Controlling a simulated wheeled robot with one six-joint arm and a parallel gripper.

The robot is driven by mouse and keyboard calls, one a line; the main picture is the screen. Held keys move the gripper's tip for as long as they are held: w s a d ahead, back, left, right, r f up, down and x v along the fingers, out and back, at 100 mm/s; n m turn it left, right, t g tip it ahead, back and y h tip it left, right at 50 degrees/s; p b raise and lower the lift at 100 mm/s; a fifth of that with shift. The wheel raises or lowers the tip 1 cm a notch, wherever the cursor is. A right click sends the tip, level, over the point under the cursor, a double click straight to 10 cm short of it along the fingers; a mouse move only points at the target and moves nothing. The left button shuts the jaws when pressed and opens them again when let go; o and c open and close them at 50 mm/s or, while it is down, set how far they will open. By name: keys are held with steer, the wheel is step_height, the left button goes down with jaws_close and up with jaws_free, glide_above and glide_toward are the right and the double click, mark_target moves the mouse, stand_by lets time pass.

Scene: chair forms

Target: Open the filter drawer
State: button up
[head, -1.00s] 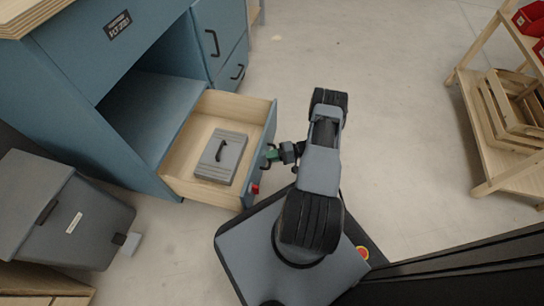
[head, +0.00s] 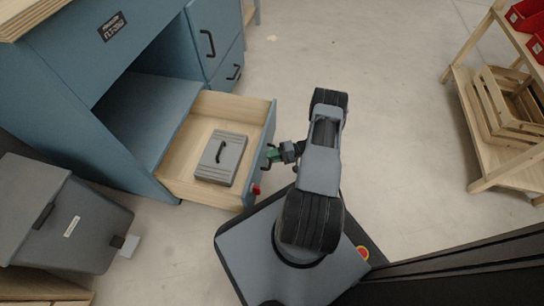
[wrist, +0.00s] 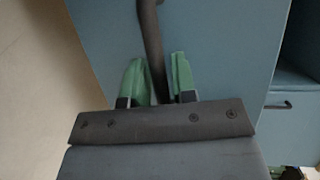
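An open drawer (head: 180,188) with pale wooden sides and a blue front sticks out low from the blue cabinet (head: 60,90). A flat grey ribbed box (head: 221,158) with a dark handle lies inside it. My gripper (head: 272,154) is at the outer face of the drawer front. In the wrist view, the dark bar handle (wrist: 152,45) runs between the two green fingers of my gripper (wrist: 158,80), close to both, with the blue drawer front (wrist: 215,50) behind. The fingers appear closed around the handle. The lower end of the handle is hidden by the gripper body.
A grey bin (head: 70,225) stands at the lower left, near the drawer. A wooden shelf (head: 480,150) with a crate (head: 505,105) and red bins stands at the right. The floor (head: 390,110) between cabinet and shelf is clear.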

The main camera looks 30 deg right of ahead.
steer(key=p+v, duration=0.2)
steer(key=v, duration=1.1)
steer(key=shift+s+d, duration=0.15)
steer(key=shift+d, duration=0.15)
steer(key=shift+a+r, duration=0.1)
steer(key=shift+r, duration=0.05)
